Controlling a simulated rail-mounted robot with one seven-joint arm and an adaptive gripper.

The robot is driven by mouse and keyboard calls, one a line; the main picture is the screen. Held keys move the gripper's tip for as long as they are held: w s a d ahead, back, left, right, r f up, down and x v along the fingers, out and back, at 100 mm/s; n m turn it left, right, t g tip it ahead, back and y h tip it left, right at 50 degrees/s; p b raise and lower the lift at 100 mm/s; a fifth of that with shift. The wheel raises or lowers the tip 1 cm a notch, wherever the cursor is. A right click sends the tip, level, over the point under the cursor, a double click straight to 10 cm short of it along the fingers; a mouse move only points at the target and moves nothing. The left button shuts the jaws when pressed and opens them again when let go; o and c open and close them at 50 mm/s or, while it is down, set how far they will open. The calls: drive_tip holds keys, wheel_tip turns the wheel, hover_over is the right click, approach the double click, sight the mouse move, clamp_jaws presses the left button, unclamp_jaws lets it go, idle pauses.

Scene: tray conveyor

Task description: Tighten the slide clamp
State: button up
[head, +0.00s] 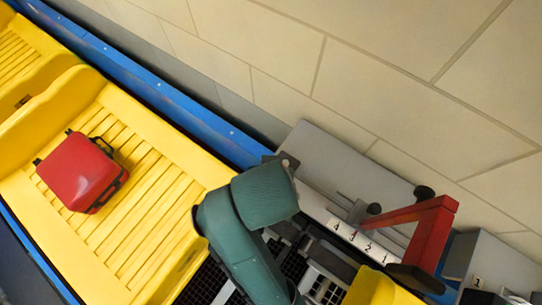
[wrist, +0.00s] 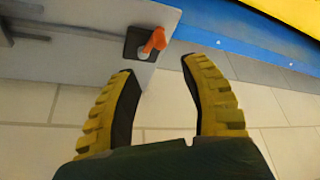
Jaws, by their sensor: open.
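An orange lever (wrist: 154,40) on a black square plate (wrist: 131,44) sits at the corner of a grey panel in the wrist view. I cannot tell for certain whether it is the slide clamp. My gripper (wrist: 158,68) is open and empty, its yellow ribbed fingers apart, with the lever just beyond and between the fingertips in the picture. No contact shows. In the head view, a red bracket (head: 432,235) with black knobs stands beside a white scale (head: 348,232) marked with numbers. My arm hides the gripper in the head view.
A yellow slatted tray (head: 137,210) on the blue-edged conveyor (head: 150,75) carries a red case (head: 80,175). A grey panel (head: 330,155) lies behind my arm, by the tiled floor (head: 285,50). Part of another yellow tray (head: 378,290) shows below the bracket.

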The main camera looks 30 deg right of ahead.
drive_tip(key=b+x, duration=0.5)
drive_tip(key=x, duration=0.4)
drive_tip(key=shift+s, duration=0.1)
drive_tip(key=shift+x, duration=0.85)
drive_tip(key=shift+c, duration=0.2)
clamp_jaws()
drive_tip(key=shift+r, duration=0.1)
